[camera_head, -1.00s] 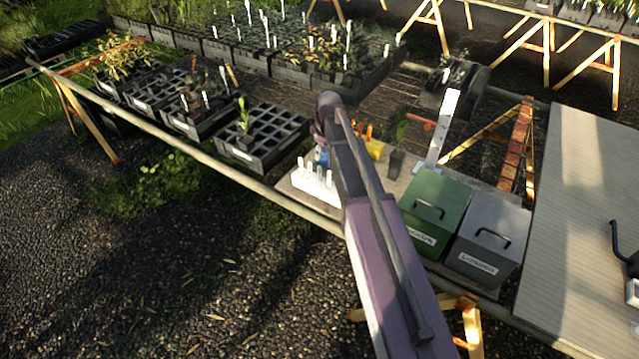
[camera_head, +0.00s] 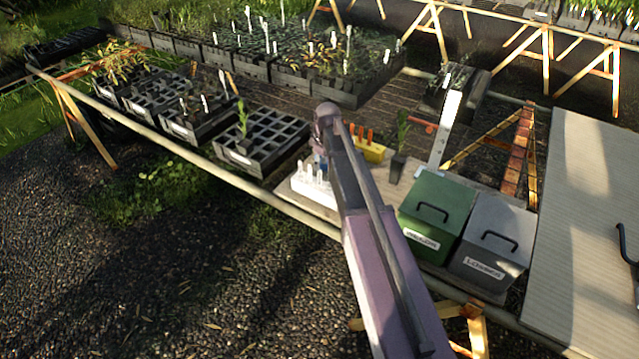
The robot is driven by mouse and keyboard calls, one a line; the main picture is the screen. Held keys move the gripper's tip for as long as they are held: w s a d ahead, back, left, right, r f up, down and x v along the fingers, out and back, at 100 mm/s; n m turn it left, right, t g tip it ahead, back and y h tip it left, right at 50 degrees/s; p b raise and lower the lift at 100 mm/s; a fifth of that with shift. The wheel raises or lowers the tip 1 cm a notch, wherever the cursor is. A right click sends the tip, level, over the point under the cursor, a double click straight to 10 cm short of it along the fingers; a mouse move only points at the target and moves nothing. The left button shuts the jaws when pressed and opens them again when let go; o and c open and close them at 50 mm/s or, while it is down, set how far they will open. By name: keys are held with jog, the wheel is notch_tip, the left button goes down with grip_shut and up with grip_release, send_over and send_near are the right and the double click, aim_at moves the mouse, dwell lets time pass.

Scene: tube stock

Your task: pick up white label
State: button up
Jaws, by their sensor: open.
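Several white labels (camera_head: 308,172) stand upright in a white holder (camera_head: 312,191) at the front of the wooden board. My gripper (camera_head: 321,168) is open, just behind and right of these labels at the end of my downward-hanging arm. My arm hides most of the gripper and the holder's right end. The fingertips are too small and covered to tell whether they touch a label.
A yellow holder (camera_head: 371,151) with orange labels stands behind my arm. A dark pot with a plant (camera_head: 398,165), a green box (camera_head: 437,213) and a grey box (camera_head: 490,245) stand to the right. A cell tray (camera_head: 262,140) lies to the left.

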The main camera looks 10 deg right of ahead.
aim_at(320, 173)
jog(key=shift+w+a+f+b, duration=0.1)
jog(key=shift+w+f+b, duration=0.1)
jog(key=shift+f+b, duration=1.1)
jog(key=shift+w+f+b, duration=0.15)
jog(key=shift+f+b, duration=1.1)
jog(key=shift+f, duration=0.05)
grip_shut()
